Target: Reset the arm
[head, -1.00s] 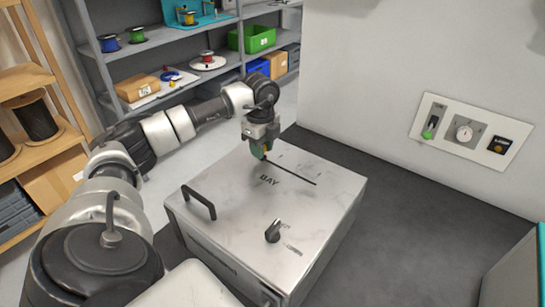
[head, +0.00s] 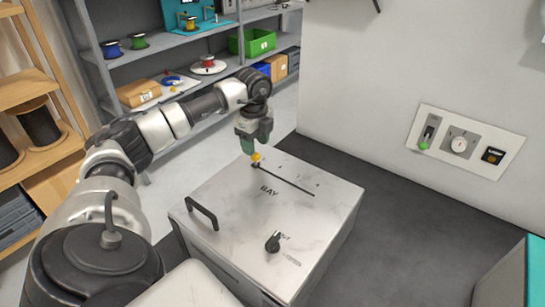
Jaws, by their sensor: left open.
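My left gripper (head: 249,147) points down over the far left part of the top of a pale metal box marked BAY (head: 228,203). A small yellow knob (head: 256,158) stands at the far left end of a dark slot (head: 288,180) in the box top. The fingertips are just above and left of the knob, and the jaws are empty. I cannot tell whether they touch it. My left arm reaches in from the left. My right gripper is not in view.
The box has a black handle (head: 203,213) and a dark rotary knob (head: 273,242) on top. A wall panel (head: 467,142) holds a green-tipped lever (head: 423,146) and a dial. Grey shelves (head: 155,50) with reels and bins stand behind.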

